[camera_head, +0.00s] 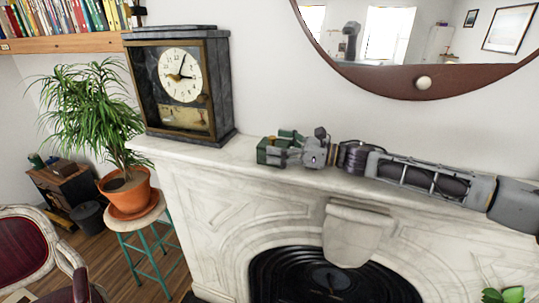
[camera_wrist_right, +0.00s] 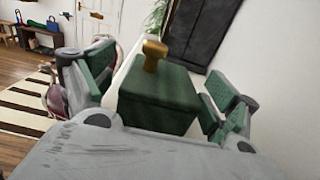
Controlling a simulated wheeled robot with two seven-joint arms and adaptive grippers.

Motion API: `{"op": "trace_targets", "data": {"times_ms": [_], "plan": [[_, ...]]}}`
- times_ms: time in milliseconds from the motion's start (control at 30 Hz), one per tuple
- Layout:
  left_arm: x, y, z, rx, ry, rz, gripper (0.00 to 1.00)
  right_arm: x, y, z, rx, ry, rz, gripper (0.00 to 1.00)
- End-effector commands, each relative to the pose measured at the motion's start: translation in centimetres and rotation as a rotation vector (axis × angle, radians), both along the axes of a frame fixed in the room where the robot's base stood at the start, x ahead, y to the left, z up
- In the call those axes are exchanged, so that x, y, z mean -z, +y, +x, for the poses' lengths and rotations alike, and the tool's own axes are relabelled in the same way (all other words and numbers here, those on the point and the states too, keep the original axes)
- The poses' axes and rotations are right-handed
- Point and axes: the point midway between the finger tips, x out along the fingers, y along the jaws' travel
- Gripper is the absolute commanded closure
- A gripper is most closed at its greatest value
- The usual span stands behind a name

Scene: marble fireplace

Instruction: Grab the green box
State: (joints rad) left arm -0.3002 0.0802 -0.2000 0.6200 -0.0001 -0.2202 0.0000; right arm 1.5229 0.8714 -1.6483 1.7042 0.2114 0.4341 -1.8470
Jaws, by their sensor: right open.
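The green box (camera_wrist_right: 158,108), dark green with a gold knob (camera_wrist_right: 154,56) on its lid, sits between the two fingers of my right gripper (camera_wrist_right: 157,88) in the right wrist view. The fingers are open, with green pads on either side of the box and a visible gap at each side. In the head view, the right gripper (camera_head: 288,147) lies low along the mantel, pointing left. The box (camera_head: 267,153) shows there at its tip, partly hidden by the fingers. My left gripper is not in view.
The white marble mantel (camera_head: 225,160) carries a dark clock (camera_head: 182,85) left of the box. A round mirror frame (camera_head: 385,80) hangs above my right arm. A potted plant (camera_head: 127,190) stands on a stool to the left. The mantel between clock and box is clear.

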Motion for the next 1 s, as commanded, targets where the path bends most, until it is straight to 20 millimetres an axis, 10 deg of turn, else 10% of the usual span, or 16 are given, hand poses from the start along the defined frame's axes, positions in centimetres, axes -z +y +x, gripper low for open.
{"op": "trace_targets", "data": {"times_ms": [133,600,1000], "plan": [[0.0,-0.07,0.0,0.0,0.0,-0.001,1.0,-0.02,-0.01,-0.01,0.0,0.0,0.0,0.12],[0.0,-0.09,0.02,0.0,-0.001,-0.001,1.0,-0.11,0.01,-0.03,-0.001,-0.001,0.001,0.7],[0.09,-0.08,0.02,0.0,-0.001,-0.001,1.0,-0.64,0.01,-0.01,-0.001,-0.003,0.001,0.7]]}}
